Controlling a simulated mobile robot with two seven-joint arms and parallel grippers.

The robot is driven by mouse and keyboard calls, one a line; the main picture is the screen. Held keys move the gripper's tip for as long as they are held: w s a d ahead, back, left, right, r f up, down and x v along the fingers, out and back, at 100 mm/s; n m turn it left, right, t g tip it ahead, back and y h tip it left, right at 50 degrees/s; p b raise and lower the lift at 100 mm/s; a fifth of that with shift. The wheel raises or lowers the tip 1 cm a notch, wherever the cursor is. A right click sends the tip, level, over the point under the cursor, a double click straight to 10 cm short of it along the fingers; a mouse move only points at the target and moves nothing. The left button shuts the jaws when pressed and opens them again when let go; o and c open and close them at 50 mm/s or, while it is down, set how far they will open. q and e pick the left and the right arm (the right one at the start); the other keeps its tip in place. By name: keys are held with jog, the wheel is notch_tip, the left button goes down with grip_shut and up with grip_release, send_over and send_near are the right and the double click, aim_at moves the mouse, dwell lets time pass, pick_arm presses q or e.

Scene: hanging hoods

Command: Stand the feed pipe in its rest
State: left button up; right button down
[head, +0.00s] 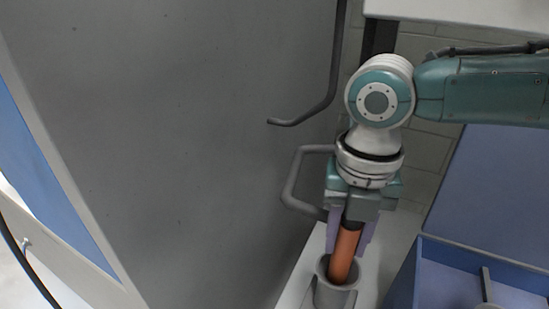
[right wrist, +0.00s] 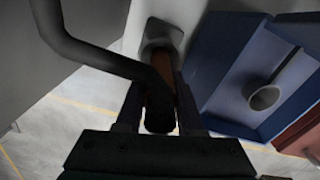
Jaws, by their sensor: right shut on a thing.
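The feed pipe (head: 345,255) has an orange lower part and stands slightly tilted. A grey bent tube (head: 290,183) beside my right gripper seems to be its upper part. In the right wrist view, the grey tube (right wrist: 95,58) runs down to the orange part (right wrist: 163,68) between the fingers. My right gripper (head: 350,236) is shut on the pipe just above the rest. The rest (head: 336,297) is a grey cup. The pipe's lower end appears within its mouth, but the depth is hidden. The rest also shows in the right wrist view (right wrist: 152,27). My left gripper is out of view.
A large grey panel (head: 180,130) fills the left and middle. Another dark bent rod (head: 333,75) hangs above the gripper. A blue box (head: 470,255) with dividers is close on the right. A white ledge (head: 300,275) lies around the rest.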

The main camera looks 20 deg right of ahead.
jog(key=shift+f+b, duration=0.75)
jog(key=shift+f, duration=0.45)
jog(key=shift+c, duration=2.2)
grip_release()
jog(key=shift+r, duration=0.3)
notch_tip(320, 180, up, 9)
jog(key=shift+f+p, duration=0.2)
jog(key=shift+p, duration=0.9)
jog(key=shift+r, duration=0.4)
